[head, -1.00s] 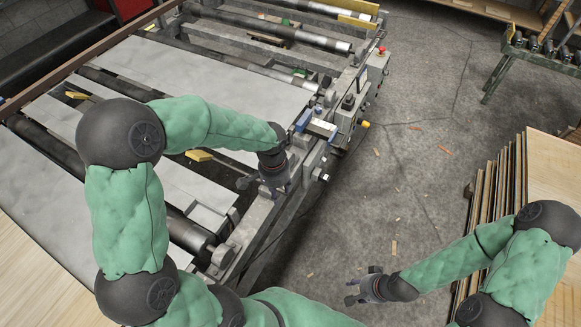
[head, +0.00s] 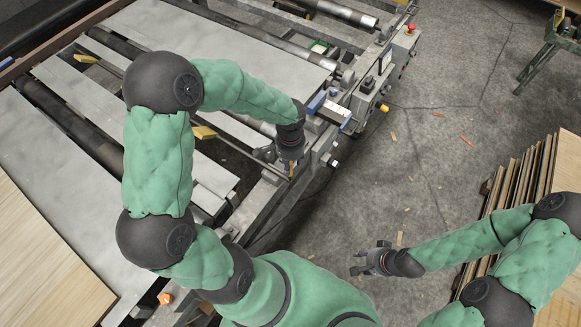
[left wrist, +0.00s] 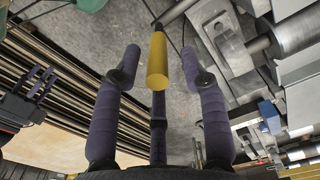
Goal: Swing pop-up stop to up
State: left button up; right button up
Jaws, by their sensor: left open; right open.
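A yellow cylindrical handle (left wrist: 157,62) on a thin dark rod shows in the left wrist view, between the two spread fingers of my left gripper (left wrist: 158,76). It looks like the lever of the pop-up stop. In the head view a small bit of yellow handle (head: 291,169) shows at the fingers of my left gripper (head: 279,158), beside the machine's near rail. The gripper is open; I cannot tell whether a finger touches the handle. The stop itself is not clearly visible. My right gripper (head: 367,259) is open and empty above the floor.
The roller machine (head: 105,98) carries grey plates and yellow blocks (head: 203,132). A control box (head: 372,86) with a red button (head: 411,29) stands on its right side. Veneer sheets (head: 520,175) stand at the right. The concrete floor (head: 440,150) between has scattered chips.

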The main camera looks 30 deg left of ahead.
pick_arm(q)
jog(key=shift+f, duration=1.55)
jog(key=shift+s, duration=0.1)
grip_shut()
